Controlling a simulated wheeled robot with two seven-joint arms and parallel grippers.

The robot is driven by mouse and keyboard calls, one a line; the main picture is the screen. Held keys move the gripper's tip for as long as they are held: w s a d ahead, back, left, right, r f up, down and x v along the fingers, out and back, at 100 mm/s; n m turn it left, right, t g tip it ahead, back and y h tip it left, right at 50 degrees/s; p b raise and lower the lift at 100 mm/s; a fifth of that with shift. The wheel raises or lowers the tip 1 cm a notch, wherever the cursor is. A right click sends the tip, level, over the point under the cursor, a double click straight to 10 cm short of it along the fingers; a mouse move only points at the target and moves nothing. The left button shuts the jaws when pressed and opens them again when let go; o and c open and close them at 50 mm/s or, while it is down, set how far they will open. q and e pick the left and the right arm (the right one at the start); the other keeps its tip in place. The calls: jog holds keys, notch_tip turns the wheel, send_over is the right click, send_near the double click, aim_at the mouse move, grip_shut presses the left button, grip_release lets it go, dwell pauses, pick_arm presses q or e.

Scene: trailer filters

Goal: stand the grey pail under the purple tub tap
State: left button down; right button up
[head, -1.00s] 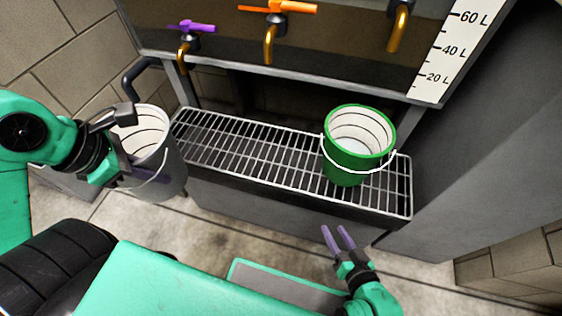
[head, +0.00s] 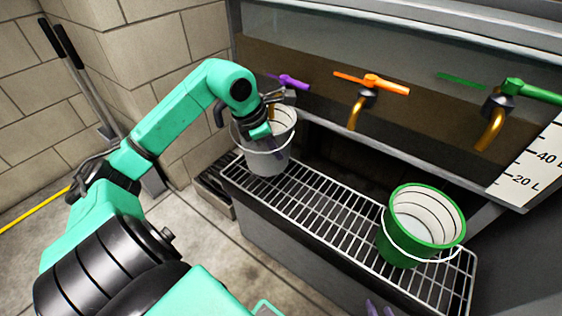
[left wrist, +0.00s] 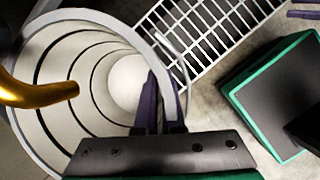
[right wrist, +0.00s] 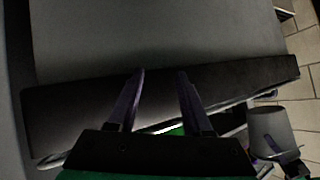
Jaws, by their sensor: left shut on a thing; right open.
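The grey pail (head: 268,160) is upright at the left end of the grating, below the purple tap (head: 290,82). My left gripper (head: 262,132) is shut on the pail's rim; in the left wrist view its fingers (left wrist: 160,108) straddle the pail wall. There a brass spout (left wrist: 40,93) reaches over the open mouth of the pail (left wrist: 85,50). I cannot tell whether the pail's base touches the grating.
The metal grating (head: 325,215) runs below the tub. A green pail (head: 405,245) stands on its right part. An orange tap (head: 368,85) and a green tap (head: 505,95) are further right. The grating between the pails is clear. A block wall (head: 180,60) is at left.

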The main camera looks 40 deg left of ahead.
aim_at(282, 167)
pick_arm(q)
jog(key=shift+w+r, duration=0.2)
jog(key=shift+w, duration=0.45)
notch_tip(282, 167, down, 3)
jog(key=shift+f+b, duration=0.15)
jog(key=shift+b, duration=0.35)
jog(key=shift+f, duration=0.35)
jog(key=f, duration=0.1)
jog(key=f+b, duration=0.1)
jog(key=f, duration=0.1)
jog(key=shift+w+f+b, duration=0.25)
jog(key=shift+f+b, duration=0.1)
jog(key=shift+b, duration=0.05)
jog(key=shift+r, duration=0.1)
pick_arm(e)
jog(key=shift+s+a+f+m+t+y, duration=0.15)
jog(key=shift+a+f+m+t+y, duration=0.2)
jog(key=shift+a+f+t, duration=0.5)
jog(key=shift+d, duration=0.1)
pick_arm(q)
jog(key=shift+f, duration=0.2)
jog(key=c, duration=1)
grip_release()
pick_arm(e)
jog(key=shift+f, duration=0.15)
